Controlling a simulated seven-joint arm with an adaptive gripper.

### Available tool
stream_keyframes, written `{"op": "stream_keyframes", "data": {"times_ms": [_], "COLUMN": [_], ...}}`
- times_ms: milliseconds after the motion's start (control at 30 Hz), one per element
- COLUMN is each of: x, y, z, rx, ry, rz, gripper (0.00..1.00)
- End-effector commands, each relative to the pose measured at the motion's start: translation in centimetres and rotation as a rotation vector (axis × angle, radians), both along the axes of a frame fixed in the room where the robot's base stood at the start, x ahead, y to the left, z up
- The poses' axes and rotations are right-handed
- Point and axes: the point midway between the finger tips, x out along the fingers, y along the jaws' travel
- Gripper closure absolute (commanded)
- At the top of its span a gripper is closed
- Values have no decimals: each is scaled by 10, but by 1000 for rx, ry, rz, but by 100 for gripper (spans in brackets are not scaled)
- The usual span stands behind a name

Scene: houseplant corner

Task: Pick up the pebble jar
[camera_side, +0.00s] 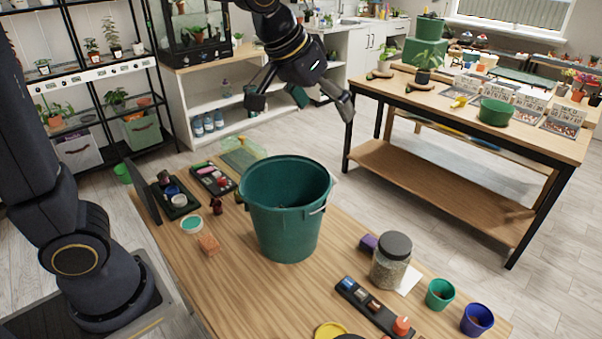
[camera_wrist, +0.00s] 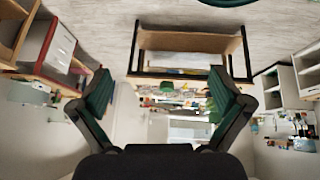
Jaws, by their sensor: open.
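The pebble jar (camera_side: 390,260) is a clear jar with a dark grey lid, filled with small pale pebbles. It stands upright on the wooden table (camera_side: 350,220), right of the large green bucket (camera_side: 287,215). My gripper (camera_side: 300,106) is open and empty, raised above and behind the bucket, up and left of the jar. In the wrist view my gripper (camera_wrist: 162,100) has its two fingers wide apart with nothing between them. The jar is not visible in the wrist view.
Close to the jar are a purple block (camera_side: 368,243), a black tray (camera_side: 373,307) with small items, a green pot (camera_side: 439,294) and a blue pot (camera_side: 477,319). The tall bucket stands between my arm's base and the jar. A second table (camera_side: 450,190) stands behind.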

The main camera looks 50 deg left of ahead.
Motion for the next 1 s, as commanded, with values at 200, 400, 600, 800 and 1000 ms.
{"op": "stream_keyframes", "data": {"times_ms": [200, 400, 600, 800, 1000], "x": [70, 71, 66, 78, 89], "y": [-82, -124, -135, -137, -139], "z": [-91, -166, -198, -243, -281], "rx": [46, 104, 120, 121, 120], "ry": [131, 244, 276, 279, 276], "rz": [-109, -190, -216, -214, -213], "gripper": [0, 0, 0, 0, 0]}}
